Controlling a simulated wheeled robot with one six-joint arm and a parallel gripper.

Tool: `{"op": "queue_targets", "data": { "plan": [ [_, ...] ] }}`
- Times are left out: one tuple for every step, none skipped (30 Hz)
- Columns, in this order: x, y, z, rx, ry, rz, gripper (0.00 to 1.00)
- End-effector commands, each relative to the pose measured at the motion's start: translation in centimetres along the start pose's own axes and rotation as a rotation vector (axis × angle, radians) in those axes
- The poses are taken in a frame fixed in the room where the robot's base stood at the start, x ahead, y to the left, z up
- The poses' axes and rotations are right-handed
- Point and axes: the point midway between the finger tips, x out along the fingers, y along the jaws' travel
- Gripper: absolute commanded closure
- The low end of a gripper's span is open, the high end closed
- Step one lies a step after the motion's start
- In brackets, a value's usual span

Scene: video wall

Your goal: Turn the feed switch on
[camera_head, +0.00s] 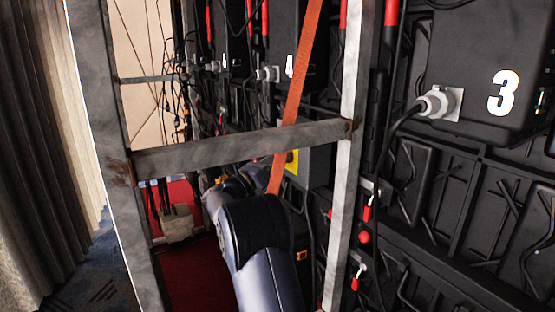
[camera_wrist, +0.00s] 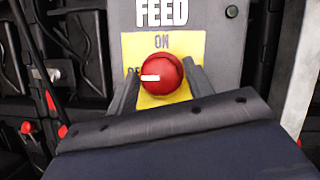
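The feed switch is a red round knob (camera_wrist: 162,74) on a yellow plate (camera_wrist: 190,46) on a grey box (camera_wrist: 215,20) lettered FEED. Its white pointer mark lies level and points left, towards lettering that the knob and a finger partly hide. ON stands above the knob. My gripper (camera_wrist: 163,68) has one finger on each side of the knob, close to its edges. I cannot tell whether the fingers touch it.
A grey metal frame with a crossbar (camera_head: 240,146) and an upright (camera_head: 350,150) stands in front of my arm. An orange strap (camera_head: 297,90) hangs across it. Black panels with cables and a white number 3 (camera_head: 503,92) fill the right. A curtain (camera_head: 40,140) hangs at left.

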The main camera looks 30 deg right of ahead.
Motion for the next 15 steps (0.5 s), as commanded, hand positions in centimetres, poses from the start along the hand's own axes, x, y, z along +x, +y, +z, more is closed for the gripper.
{"op": "queue_targets", "data": {
  "plan": [
    [-0.02, 0.0, 0.0, 0.0, 0.0, 0.0, 0.55],
    [-0.02, 0.0, 0.0, 0.0, 0.0, 0.0, 0.58],
    [-0.02, 0.0, 0.0, 0.0, 0.0, 0.0, 0.61],
    [-0.02, 0.0, 0.0, 0.0, 0.0, 0.0, 0.63],
    [-0.02, 0.0, 0.0, 0.0, 0.0, 0.0, 0.66],
    [-0.02, 0.0, 0.0, 0.0, 0.0, 0.0, 0.69],
    [-0.02, 0.0, 0.0, 0.0, 0.0, 0.0, 0.71],
    [-0.03, 0.0, 0.0, 0.0, 0.0, 0.0, 0.74],
    [-0.03, 0.0, 0.0, 0.0, 0.0, 0.0, 0.77],
    [-0.03, 0.0, 0.0, 0.0, 0.0, 0.0, 0.8],
    [-0.03, 0.0, 0.01, 0.0, 0.0, 0.0, 0.82],
    [-0.03, 0.0, 0.01, 0.0, 0.0, 0.0, 0.85],
    [-0.03, 0.0, 0.0, 0.0, 0.0, 0.0, 0.85],
    [-0.03, 0.01, 0.0, 0.001, 0.0, 0.0, 0.85],
    [-0.03, 0.01, 0.0, 0.002, 0.0, 0.0, 0.85]
  ]
}}
